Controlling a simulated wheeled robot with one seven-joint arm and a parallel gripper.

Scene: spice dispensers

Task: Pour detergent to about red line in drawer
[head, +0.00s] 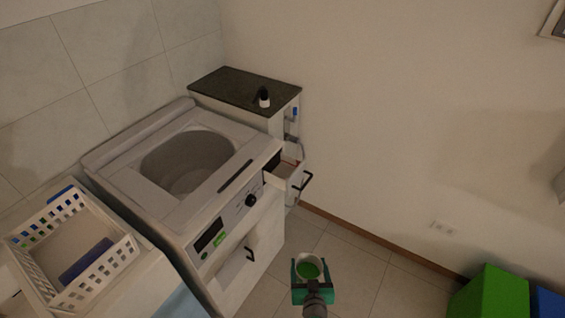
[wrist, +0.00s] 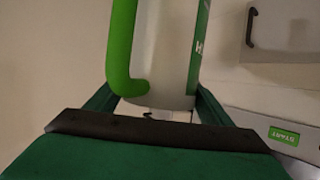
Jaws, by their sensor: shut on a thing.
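My gripper (head: 312,288) is shut on the detergent bottle (head: 309,268), which is white and green. It is over the floor, in front of and to the right of the washing machine (head: 160,165). In the wrist view the bottle (wrist: 168,55) shows a white body and a green handle beyond my green gripper (wrist: 155,120). The detergent drawer (head: 287,174) is pulled out at the machine's right front corner, with a black handle. The drawer's inside is small in view, and I cannot make out the red line clearly. My gripper is apart from the drawer.
A cabinet with a dark top (head: 235,88) stands behind the machine, with a small black and white bottle (head: 264,98) on it. A white basket (head: 70,245) is at left. Green (head: 492,292) and blue (head: 545,302) boxes are at lower right. Floor between is clear.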

